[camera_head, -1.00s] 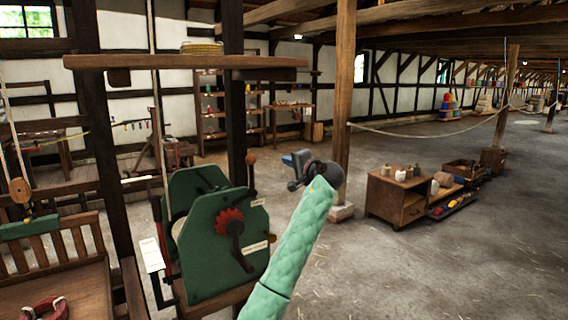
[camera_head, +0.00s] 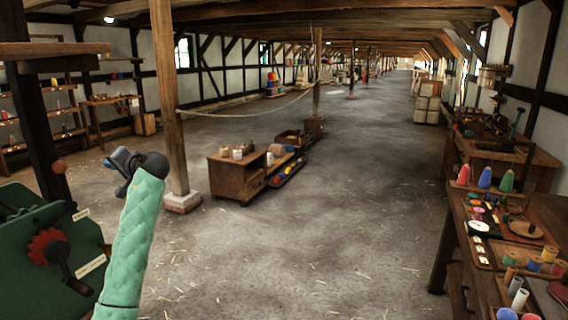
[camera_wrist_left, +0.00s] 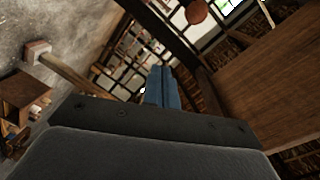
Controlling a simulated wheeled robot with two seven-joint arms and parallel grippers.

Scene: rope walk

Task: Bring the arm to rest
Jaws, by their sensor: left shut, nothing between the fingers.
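My left arm, in a green quilted sleeve, rises from the bottom left of the head view. My left gripper (camera_head: 117,160) is at its upper end, in mid-air beside the green machine (camera_head: 50,250). In the left wrist view its blue fingers (camera_wrist_left: 162,88) are together, with nothing between them. My right gripper shows in neither view.
A wooden post (camera_head: 170,100) on a pale base stands just right of the left gripper. A low wooden cabinet (camera_head: 236,180) stands beyond it. A workbench (camera_head: 480,240) with spools and cones is at the right. Open floor (camera_head: 350,230) lies between.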

